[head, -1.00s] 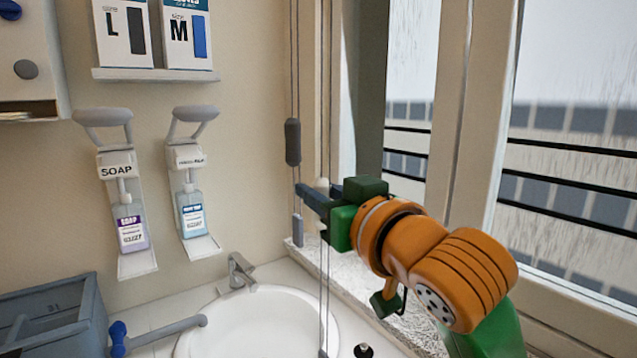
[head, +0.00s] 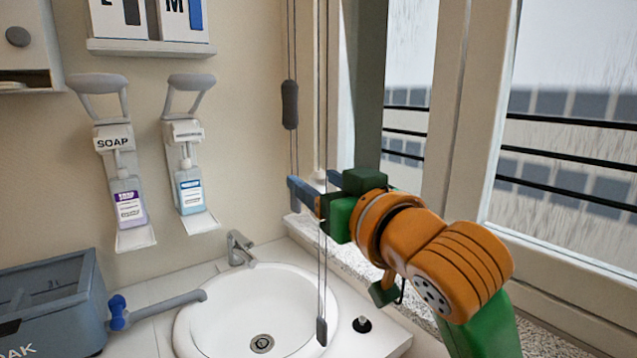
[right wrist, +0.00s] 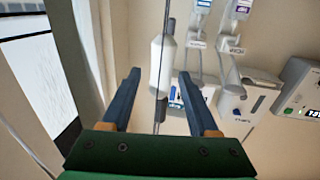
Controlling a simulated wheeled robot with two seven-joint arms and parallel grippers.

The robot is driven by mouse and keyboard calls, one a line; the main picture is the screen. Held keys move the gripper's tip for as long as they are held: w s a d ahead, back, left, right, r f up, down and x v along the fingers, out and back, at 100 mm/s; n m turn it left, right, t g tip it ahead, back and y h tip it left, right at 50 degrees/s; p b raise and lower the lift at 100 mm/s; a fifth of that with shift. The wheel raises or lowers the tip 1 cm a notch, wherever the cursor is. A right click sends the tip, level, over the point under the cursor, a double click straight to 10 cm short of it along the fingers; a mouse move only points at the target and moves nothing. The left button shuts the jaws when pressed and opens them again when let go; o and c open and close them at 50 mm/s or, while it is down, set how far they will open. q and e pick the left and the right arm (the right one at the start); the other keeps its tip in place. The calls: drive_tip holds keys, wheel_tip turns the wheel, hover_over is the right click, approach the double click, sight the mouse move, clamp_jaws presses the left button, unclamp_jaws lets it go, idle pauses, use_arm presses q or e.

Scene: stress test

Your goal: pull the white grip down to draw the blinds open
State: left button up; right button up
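The white grip (right wrist: 162,62) hangs upright on a thin cord in the right wrist view. The gripper is open. In the head view my right gripper (head: 311,180) is at the hanging cords beside the window, with its fingers pointing left. The white grip is not clearly visible there. My left gripper is not in view.
Soap dispensers (head: 121,190) are on the left wall. The window frame (head: 458,120) is close on the right.

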sight(323, 187)
drive_tip(key=shift+f, duration=0.1)
drive_tip(key=b+v, duration=0.2)
drive_tip(key=v, duration=0.4)
drive_tip(key=shift+s+d+b, duration=0.15)
drive_tip(key=shift+s+b, duration=0.1)
drive_tip(key=shift+b, duration=0.15)
drive_tip(key=shift+s+d, duration=0.15)
drive_tip(key=shift+s, duration=0.1)
